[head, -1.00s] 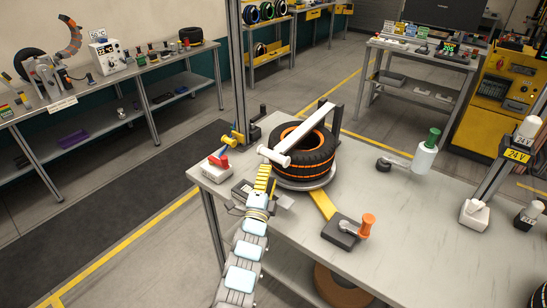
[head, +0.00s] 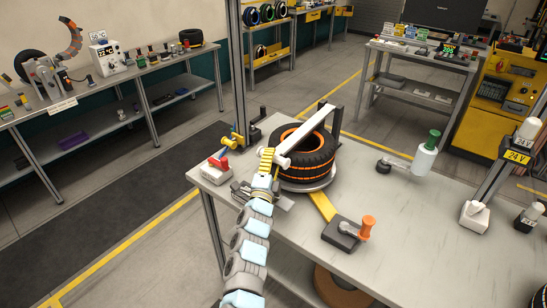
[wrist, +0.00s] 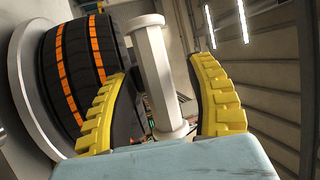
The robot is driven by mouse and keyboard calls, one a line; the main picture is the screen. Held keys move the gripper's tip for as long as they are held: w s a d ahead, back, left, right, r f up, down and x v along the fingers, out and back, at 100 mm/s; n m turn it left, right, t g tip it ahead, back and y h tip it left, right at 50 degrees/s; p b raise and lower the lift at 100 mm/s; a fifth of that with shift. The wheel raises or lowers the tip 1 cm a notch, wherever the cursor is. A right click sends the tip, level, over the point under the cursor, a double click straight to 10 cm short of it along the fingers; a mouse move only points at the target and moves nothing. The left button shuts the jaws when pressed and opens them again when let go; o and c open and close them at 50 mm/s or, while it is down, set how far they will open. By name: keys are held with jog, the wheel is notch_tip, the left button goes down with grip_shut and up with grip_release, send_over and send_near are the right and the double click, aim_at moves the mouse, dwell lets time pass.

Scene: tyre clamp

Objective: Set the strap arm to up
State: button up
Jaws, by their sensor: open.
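The strap arm (head: 308,135) is a white bar lying across the top of the black tyre with orange stripes (head: 303,163). It runs from the dark post at the back right to a white cross handle at the front left. The handle (wrist: 157,75) shows in the wrist view between the two yellow ribbed fingers. My gripper (head: 268,157) is open around the handle, one finger on each side. The left finger is close to the tyre (wrist: 75,70). The fingers hide part of the handle in the head view. I cannot tell whether they touch it.
A red-handled switch box (head: 219,165) stands left of the gripper on the table's corner. The table's right front (head: 410,250) is clear.

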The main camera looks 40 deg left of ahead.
jog(key=shift+w+r, duration=0.1)
jog(key=shift+w, duration=0.3)
jog(key=shift+a, duration=0.1)
grip_shut()
